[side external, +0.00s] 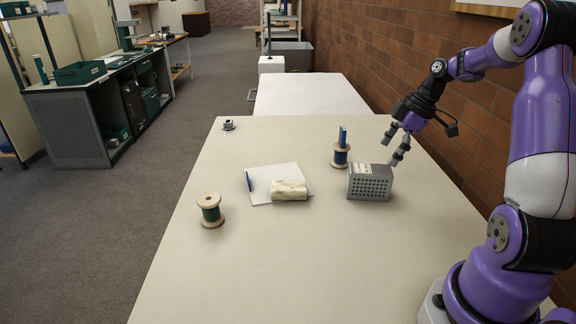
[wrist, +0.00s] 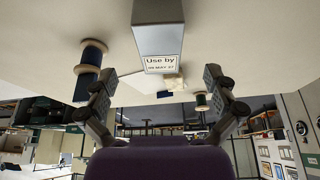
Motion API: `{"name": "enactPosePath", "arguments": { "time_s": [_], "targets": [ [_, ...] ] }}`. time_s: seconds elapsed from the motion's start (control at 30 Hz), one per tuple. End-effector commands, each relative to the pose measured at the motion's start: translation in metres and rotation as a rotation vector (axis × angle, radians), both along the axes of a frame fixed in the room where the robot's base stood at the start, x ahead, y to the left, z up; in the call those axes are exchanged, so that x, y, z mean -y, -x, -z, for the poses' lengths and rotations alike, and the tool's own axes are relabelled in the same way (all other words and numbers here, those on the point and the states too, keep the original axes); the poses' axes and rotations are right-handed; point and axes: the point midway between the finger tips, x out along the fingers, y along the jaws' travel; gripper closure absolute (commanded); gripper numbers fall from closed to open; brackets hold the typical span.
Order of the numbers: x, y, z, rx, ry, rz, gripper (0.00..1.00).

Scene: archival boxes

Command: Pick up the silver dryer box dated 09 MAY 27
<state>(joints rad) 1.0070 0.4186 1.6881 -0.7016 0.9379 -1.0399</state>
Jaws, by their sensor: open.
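The silver box (side external: 370,186) stands on the table near its right side, with a perforated face towards the side camera. In the wrist view the box (wrist: 158,32) shows at the top middle, with a white label reading "Use by" and a small date line that looks like 09 MAY 27. My gripper (side external: 393,148) is open and empty, just above and beyond the box's right end in the side view. In the wrist view its two fingers (wrist: 158,78) are spread wide, with the label between and beyond them; they appear apart from the box.
A blue-thread spool (side external: 341,156) with a blue upright piece stands close behind-left of the box. A cream roll (side external: 289,191) lies on white paper (side external: 258,175) to the left. A green-thread spool (side external: 210,210) stands further left. The table's front (side external: 300,270) is clear. A brick wall runs along the right.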

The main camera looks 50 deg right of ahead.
Motion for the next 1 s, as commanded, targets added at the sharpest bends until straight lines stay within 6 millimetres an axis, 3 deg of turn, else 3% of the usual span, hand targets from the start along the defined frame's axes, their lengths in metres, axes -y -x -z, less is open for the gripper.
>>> {"name": "enactPosePath", "arguments": {
  "time_s": [0.2,0.43,0.63,0.97,1.0],
  "targets": [
    [-0.008,-0.011,0.033,-0.001,-0.004,-0.007,0.00],
    [-0.014,-0.019,0.053,-0.001,-0.003,-0.007,0.00],
    [-0.023,-0.031,0.081,-0.003,-0.004,-0.005,0.00],
    [-0.025,-0.035,0.091,0.000,0.000,-0.003,0.00],
    [-0.025,-0.035,0.091,0.000,0.000,-0.002,0.15]
  ]
}}
